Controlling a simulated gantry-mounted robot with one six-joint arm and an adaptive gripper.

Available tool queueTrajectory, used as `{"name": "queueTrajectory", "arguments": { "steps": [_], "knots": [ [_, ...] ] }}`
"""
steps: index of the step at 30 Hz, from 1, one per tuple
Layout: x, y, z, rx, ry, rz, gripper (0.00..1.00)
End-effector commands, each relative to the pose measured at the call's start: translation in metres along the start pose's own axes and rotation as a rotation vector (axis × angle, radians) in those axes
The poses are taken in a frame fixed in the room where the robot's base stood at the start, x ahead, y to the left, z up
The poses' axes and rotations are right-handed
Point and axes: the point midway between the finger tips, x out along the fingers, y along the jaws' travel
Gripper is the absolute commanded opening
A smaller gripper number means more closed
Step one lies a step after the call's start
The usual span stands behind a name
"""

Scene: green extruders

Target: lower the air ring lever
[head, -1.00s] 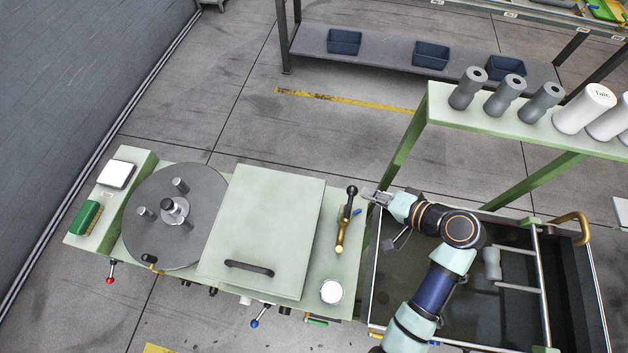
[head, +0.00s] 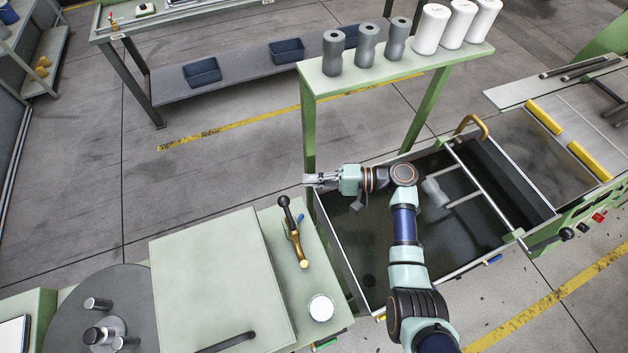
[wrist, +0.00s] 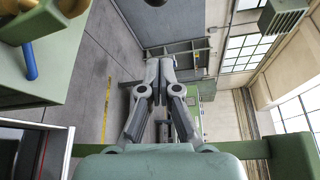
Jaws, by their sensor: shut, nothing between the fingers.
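The lever with a black knob (head: 284,201) and brass body (head: 298,250) stands at the right end of the light green machine top. Its knob points up and away from the brass foot; I cannot tell its exact tilt. My gripper (head: 306,182) is shut and empty, apart from the knob, just behind and to its right in the head view. In the wrist view my shut fingers (wrist: 160,62) point at open room. Brass (wrist: 30,18) and a blue handle (wrist: 28,60) show at upper left, and a dark round part is cut off at the top edge.
A flat green cover (head: 215,280) and a white round cap (head: 321,308) are near the lever. A dark open tank (head: 360,250) lies under my arm. A green shelf (head: 390,70) with grey and white cylinders stands behind; its post is close to my gripper.

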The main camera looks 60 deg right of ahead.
Motion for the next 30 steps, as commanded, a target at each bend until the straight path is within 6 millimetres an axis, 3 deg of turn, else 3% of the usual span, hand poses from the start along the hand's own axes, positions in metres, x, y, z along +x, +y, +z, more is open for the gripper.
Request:
{"name": "queueTrajectory", "arguments": {
  "steps": [9, 16, 30],
  "knots": [
    [0.069, -0.001, 0.002, 0.001, -0.003, 0.001, 0.00],
    [0.053, -0.001, 0.033, 0.001, 0.001, 0.000, 0.00],
    [0.051, 0.001, 0.038, -0.001, 0.000, 0.000, 0.00]
  ]
}}
